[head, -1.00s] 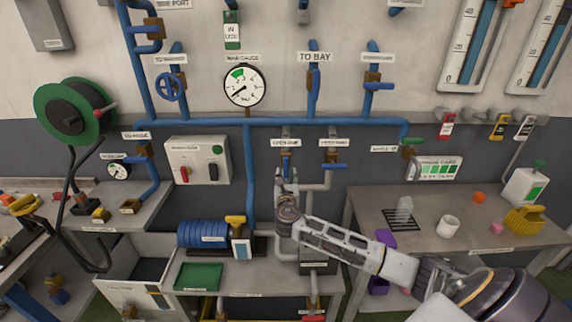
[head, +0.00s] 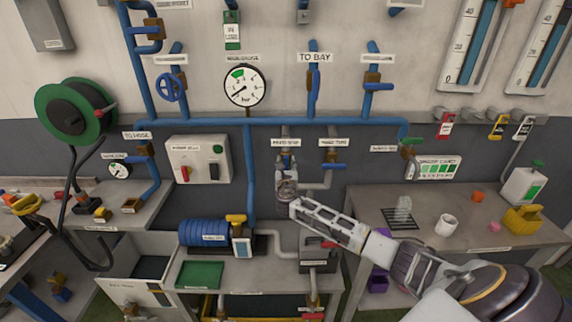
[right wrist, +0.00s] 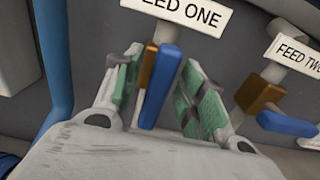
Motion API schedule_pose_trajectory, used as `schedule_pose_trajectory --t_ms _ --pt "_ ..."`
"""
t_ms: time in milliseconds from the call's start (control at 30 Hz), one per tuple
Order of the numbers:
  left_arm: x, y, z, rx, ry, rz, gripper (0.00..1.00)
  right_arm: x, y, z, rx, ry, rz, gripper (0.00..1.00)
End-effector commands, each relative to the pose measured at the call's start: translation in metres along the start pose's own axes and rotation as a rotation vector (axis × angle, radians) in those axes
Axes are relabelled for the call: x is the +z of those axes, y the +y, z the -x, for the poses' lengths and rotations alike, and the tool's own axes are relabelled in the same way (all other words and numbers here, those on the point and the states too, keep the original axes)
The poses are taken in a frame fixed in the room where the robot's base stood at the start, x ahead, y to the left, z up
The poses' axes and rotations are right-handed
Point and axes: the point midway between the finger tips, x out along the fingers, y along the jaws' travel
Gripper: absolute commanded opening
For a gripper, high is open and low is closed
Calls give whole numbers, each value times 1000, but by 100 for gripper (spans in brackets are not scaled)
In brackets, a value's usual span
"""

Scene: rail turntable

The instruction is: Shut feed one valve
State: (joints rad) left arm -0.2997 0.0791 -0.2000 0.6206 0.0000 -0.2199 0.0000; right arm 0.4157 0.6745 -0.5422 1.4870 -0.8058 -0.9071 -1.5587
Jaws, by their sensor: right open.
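The feed one valve has a brown body and a blue lever (right wrist: 157,88). In the right wrist view it sits under the FEED ONE label (right wrist: 180,12), its lever pointing down, roughly in line with the pipe. My right gripper (right wrist: 163,92) is open, with one green-padded finger on each side of the lever and visible gaps to it. In the head view my right gripper (head: 287,163) is up at this valve and hides most of it. My left gripper is not in view.
The feed two valve's blue lever (right wrist: 288,124) is close on the right and lies crosswise. A blue pipe (right wrist: 52,60) runs at the left. The main gauge (head: 245,86) is above, and a blue pump (head: 204,233) stands on the bench below.

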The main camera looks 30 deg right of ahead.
Motion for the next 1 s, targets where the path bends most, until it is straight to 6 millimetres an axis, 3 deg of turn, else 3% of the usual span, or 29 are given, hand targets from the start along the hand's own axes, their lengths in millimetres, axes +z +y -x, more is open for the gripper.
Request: schedule_pose_trajectory --t_ms 467,800,1000 --pt "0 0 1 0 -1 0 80 0 0 -6 0 1 1 41" --pt "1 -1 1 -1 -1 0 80 0 0 -6 0 1 1 0" --pt "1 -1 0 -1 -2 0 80 -1 0 -6 0 1 -4 0"
